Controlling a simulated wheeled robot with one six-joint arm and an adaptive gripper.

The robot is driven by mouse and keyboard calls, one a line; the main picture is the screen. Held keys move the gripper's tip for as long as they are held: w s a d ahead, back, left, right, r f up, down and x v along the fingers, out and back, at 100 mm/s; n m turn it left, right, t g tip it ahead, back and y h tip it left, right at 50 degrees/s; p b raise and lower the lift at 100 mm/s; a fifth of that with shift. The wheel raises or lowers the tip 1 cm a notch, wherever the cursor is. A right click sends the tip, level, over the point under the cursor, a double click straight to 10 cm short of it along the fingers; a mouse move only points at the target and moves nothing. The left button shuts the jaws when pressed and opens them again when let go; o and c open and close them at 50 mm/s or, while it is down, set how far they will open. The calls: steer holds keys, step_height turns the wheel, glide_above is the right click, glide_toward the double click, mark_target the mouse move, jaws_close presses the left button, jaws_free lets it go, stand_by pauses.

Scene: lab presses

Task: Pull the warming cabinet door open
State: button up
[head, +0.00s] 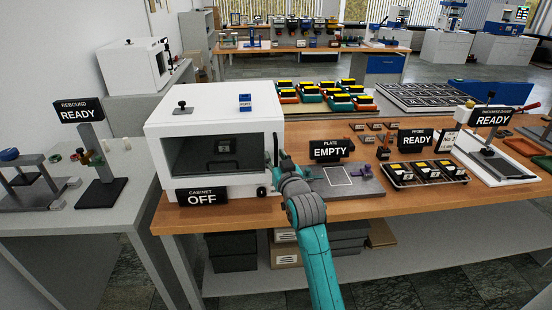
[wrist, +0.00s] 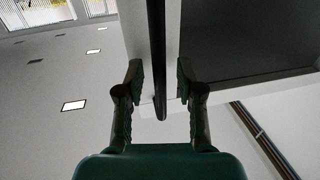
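The white warming cabinet (head: 215,100) stands on the wooden bench, with a sign reading CABINET OFF at its lower front. Its door (head: 265,140) has a white frame and a dark window and looks shut. The dark upright door handle (wrist: 157,45) runs down the middle of the wrist view. My gripper (wrist: 159,85) is open there, one finger on each side of the handle, with a gap on both sides. In the head view my gripper (head: 278,170) is at the door's right edge; my arm partly hides the handle, and its fingers are hard to make out.
Right of my arm are a grey plate (head: 365,190) under an EMPTY sign and a tray (head: 425,173) of dark blocks. Colored boxes (head: 315,95) stand behind. A READY-signed stand (head: 103,180) is on the grey table at left. The floor before the bench looks clear.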

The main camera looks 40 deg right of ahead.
jaws_close()
